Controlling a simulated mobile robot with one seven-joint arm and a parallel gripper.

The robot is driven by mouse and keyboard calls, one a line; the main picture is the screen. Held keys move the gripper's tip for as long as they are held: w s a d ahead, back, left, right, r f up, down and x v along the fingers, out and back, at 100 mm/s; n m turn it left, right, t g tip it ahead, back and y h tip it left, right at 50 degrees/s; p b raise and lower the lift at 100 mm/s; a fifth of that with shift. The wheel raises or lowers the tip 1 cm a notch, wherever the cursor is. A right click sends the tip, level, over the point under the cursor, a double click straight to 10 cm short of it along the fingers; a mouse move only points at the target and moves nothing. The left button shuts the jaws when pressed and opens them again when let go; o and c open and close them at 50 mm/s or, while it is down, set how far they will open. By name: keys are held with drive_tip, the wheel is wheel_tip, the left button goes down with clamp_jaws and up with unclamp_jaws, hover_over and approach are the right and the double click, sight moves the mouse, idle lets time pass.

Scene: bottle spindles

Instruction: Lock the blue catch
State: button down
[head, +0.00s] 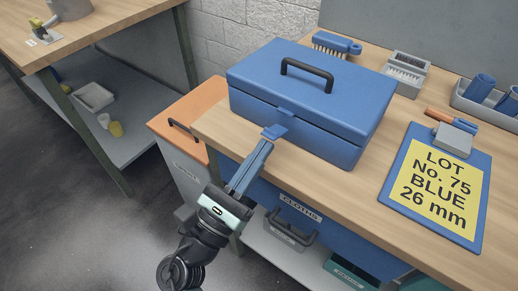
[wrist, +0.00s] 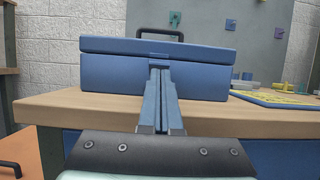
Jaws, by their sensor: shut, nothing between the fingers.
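A blue toolbox (head: 300,100) with a black handle stands on the wooden bench, its lid down. The blue catch (head: 275,131) is at the middle of the box's front and sticks outward from it in the head view. My gripper (head: 266,143) is shut and empty, its blue fingers pointing at the catch from the front. In the wrist view the fingertips (wrist: 162,70) are just below the catch (wrist: 159,58) and hide part of the box front. I cannot tell whether they touch the catch.
A blue clipboard (head: 398,190) with a yellow lot sheet lies right of the box. A brush (head: 337,44), a grey block (head: 406,70) and a tray (head: 465,101) with blue cylinders stand behind. The bench's front edge runs under my gripper.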

sight(268, 138)
drive_tip(key=shift+r, duration=0.2)
